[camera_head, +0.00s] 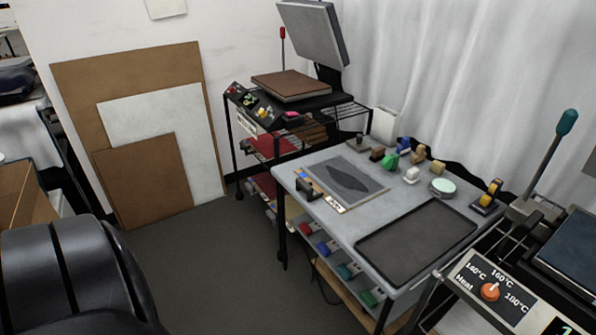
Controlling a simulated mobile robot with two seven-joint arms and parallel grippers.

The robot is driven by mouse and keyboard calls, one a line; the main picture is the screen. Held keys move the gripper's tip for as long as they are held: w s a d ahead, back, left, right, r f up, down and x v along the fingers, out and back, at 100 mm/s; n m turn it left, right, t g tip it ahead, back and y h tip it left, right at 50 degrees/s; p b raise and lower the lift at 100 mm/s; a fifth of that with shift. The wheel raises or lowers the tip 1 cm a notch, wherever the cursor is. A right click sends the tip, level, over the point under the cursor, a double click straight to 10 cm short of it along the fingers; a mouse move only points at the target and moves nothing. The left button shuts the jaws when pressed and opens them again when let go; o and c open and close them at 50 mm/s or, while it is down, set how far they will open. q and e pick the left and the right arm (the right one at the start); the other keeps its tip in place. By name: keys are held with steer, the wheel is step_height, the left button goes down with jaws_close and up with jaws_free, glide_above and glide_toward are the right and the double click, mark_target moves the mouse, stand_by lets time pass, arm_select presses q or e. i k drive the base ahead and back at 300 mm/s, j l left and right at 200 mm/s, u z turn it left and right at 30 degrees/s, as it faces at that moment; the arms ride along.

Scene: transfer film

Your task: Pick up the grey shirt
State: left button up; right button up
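I cannot make out a grey shirt for certain. At the far left edge, a pale grey-white cloth-like thing (30,140) hangs below a dark heap (14,82); both are cut off by the picture edge, and I cannot tell if either is a shirt. A grey sheet with a dark leaf print (346,181) lies flat on the worktable; it looks like film rather than a shirt. Neither of my grippers is in view.
The grey worktable (345,233) holds a dark empty tray (417,241) and several small coloured items. A heat press (318,40) stands open behind it, another machine (510,290) at right. Boards (145,165) lean on the wall. Floor (215,260) between is clear.

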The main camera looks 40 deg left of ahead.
mark_target(344, 185)
steer(key=j+u, duration=0.1)
steer(key=u, duration=0.25)
steer(key=j+u, duration=0.15)
steer(key=u, duration=0.2)
steer(key=j+u, duration=0.1)
steer(key=u, duration=0.25)
steer(key=i+l, duration=0.05)
